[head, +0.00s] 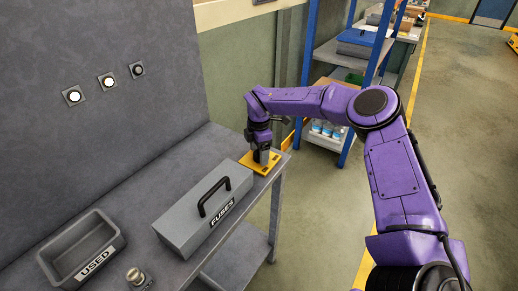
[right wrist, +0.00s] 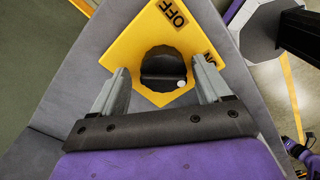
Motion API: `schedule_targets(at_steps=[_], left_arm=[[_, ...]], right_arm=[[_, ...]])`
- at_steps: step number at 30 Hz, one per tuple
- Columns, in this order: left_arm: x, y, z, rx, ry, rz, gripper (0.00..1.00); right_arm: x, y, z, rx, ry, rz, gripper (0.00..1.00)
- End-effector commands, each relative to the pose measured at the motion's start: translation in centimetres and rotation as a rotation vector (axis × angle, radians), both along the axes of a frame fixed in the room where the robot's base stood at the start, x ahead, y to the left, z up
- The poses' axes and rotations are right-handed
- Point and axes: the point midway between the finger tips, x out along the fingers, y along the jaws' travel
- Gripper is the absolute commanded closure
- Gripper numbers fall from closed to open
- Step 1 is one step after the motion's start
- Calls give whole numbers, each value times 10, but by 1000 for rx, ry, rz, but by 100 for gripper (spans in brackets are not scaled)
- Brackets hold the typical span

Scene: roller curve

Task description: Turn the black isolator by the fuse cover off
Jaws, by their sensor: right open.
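The black isolator (right wrist: 162,66) is a round knob with a raised bar on a yellow plate (right wrist: 125,48). A white dot on the knob lies toward its lower right, on the side of a partly hidden label; the OFF label is at the top. In the head view the yellow plate (head: 249,163) sits at the bench's far right corner. The grey fuse cover (head: 180,222), marked FUSES, has a black handle. My right gripper (right wrist: 159,70) points down over the isolator, open, one finger on each side of the knob. My left gripper is not in view.
A grey USED tray (head: 110,240) and a small metal knob-like item (head: 135,275) stand on the near part of the bench (head: 170,158). Three round white-faced fittings sit on the grey panel behind. A blue shelf rack (head: 309,60) stands beyond the bench.

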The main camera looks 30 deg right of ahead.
Motion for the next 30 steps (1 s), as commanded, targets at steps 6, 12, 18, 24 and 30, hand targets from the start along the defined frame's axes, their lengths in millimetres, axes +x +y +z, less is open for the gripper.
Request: schedule_targets(at_steps=[6,12,18,24,30], left_arm=[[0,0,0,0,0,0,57],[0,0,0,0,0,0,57],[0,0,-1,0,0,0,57],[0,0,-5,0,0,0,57],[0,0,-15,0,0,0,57]], right_arm=[[-1,-1,-1,0,0,-1,23],[-1,-1,-1,0,0,-1,79],[-1,-1,-2,0,0,4,79],[-1,-1,-3,0,-1,55,79],[-1,-1,-4,2,0,180,79]])
